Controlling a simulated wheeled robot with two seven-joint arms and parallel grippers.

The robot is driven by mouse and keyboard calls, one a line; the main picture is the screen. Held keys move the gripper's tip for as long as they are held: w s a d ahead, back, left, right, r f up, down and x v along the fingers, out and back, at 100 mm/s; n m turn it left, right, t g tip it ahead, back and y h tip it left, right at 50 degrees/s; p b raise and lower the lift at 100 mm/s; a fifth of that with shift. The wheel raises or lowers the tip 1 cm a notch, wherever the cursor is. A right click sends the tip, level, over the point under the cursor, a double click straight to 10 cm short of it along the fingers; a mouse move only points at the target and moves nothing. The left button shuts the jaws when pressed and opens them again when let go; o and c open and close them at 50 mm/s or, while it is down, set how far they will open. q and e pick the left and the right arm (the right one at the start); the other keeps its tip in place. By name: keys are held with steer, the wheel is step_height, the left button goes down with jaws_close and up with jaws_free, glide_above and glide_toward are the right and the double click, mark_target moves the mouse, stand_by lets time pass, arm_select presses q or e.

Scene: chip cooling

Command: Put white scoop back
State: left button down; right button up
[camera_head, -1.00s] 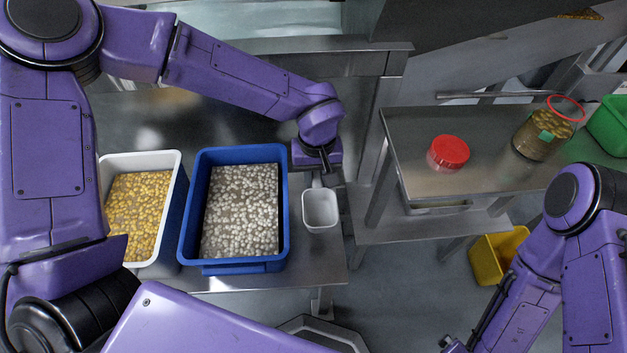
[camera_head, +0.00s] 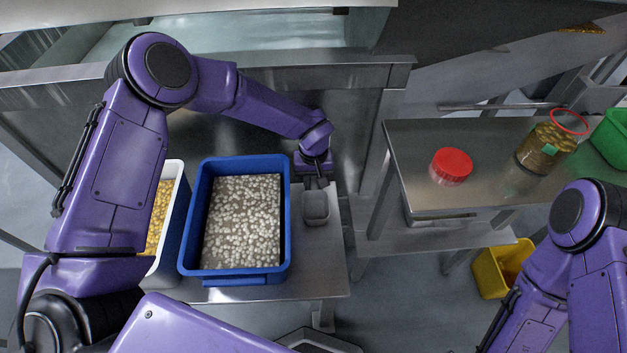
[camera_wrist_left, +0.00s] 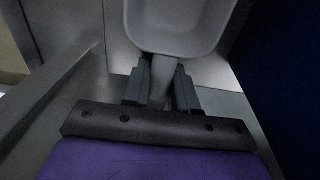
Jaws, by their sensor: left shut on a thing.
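The white scoop (camera_head: 316,207) is at the right end of the steel table, just right of the blue bin. It looks grey in the shade. My left gripper (camera_head: 314,182) is above the table and shut on the scoop's handle. In the left wrist view the gripper (camera_wrist_left: 162,88) has the handle between its fingers, with the scoop's bowl (camera_wrist_left: 180,28) beyond the fingertips. I cannot tell whether the scoop touches the table. My right arm comes in at the lower right, but its gripper is out of view.
The blue bin (camera_head: 187,240) holds pale pieces. A white bin (camera_head: 175,225) with yellow pieces stands left of it, partly hidden by my left arm. The side table (camera_head: 410,150) holds a red-lidded jar (camera_head: 451,167) and a larger jar (camera_head: 540,148). A yellow bin (camera_head: 490,272) is on the floor.

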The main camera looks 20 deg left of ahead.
mark_target(313, 180)
arm_select(q)
steer(key=shift+f, duration=0.15)
steer(key=c, duration=0.9)
jaws_free()
step_height(313, 180, up, 8)
steer(key=shift+f, duration=0.1)
